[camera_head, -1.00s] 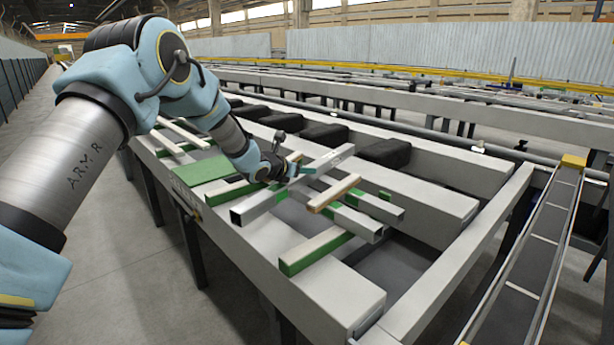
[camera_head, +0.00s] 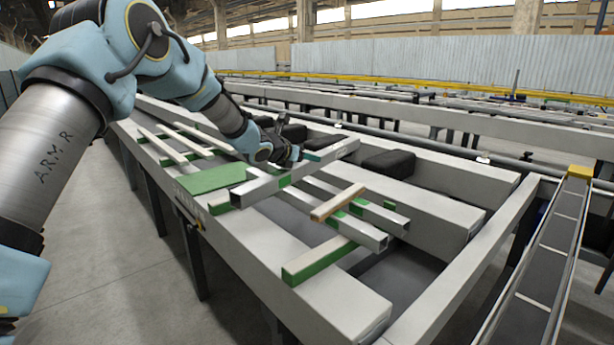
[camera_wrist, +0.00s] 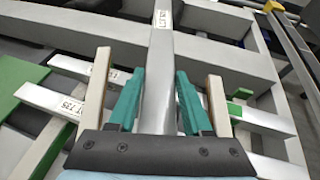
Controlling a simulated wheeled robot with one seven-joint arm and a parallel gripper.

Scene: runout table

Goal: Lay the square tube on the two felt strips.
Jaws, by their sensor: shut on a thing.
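The grey square tube (camera_head: 258,188) is held in my gripper (camera_head: 294,156), its open end towards the near left. In the wrist view the tube (camera_wrist: 160,75) runs straight away between the teal fingers, with a white label at its far part. Green strips run across the table: one with a pale top and green side (camera_head: 318,262) at the near right, another (camera_head: 220,206) near the tube's near end. The held tube overlaps the left strip in the head view; I cannot tell how far above it is.
Two other grey tubes (camera_head: 372,238) (camera_head: 398,222) lie crosswise, with a tan bar (camera_head: 338,203) over them. A green pad (camera_head: 212,179) lies left. Tan bars (camera_wrist: 98,85) (camera_wrist: 217,105) flank the fingers in the wrist view. Black blocks (camera_head: 388,164) stand behind.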

